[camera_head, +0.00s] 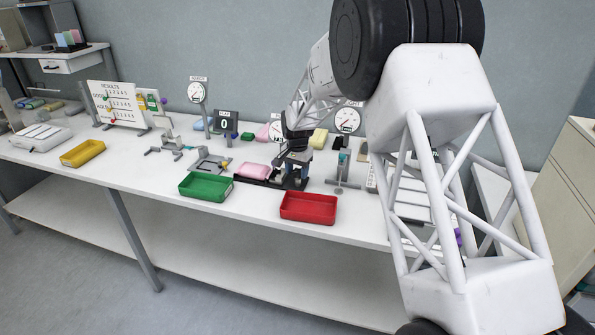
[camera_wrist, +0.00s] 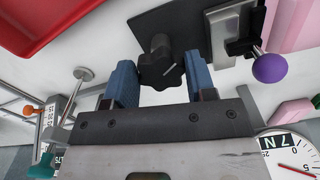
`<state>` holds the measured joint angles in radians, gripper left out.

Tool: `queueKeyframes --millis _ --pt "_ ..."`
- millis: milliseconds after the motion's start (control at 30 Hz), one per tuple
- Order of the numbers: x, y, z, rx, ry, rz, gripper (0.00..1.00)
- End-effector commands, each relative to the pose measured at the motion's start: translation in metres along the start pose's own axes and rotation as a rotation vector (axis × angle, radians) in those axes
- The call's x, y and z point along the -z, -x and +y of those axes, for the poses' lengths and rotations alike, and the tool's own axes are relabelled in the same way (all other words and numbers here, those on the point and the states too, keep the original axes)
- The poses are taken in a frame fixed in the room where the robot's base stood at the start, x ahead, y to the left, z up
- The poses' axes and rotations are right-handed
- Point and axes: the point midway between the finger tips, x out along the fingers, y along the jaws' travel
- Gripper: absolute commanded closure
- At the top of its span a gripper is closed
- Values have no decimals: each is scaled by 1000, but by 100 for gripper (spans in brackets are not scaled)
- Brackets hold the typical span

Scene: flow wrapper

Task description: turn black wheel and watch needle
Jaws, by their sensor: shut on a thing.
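The black wheel (camera_wrist: 160,68), a lobed knob with a pale line on it, sits between the blue fingers of my gripper (camera_wrist: 161,83) in the wrist view. My gripper is shut on it. In the head view my gripper (camera_head: 292,160) is at the machine behind the red tray, and the wheel cannot be made out clearly there. A white dial (camera_wrist: 292,155) with a red needle (camera_wrist: 297,170) shows at the lower right of the wrist view, partly cut off by the frame. In the head view a dial (camera_head: 276,131) behind my gripper is partly hidden by my arm.
A red tray (camera_head: 309,220) and a green tray (camera_head: 187,197) stand at the bench's front edge. A purple ball-ended lever (camera_wrist: 270,68) is close beside the wheel. Pink blocks (camera_wrist: 291,25) lie nearby. Another dial (camera_head: 347,120) stands right of my gripper. Bare bench shows left of the green tray.

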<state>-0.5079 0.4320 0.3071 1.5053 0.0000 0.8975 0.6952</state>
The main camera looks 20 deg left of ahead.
Motion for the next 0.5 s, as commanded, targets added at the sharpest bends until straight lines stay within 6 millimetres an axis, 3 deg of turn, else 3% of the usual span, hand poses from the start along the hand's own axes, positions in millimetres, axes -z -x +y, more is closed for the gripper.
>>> queueKeyframes --millis 500 --pt "1 2 -1 1 -111 2 73"
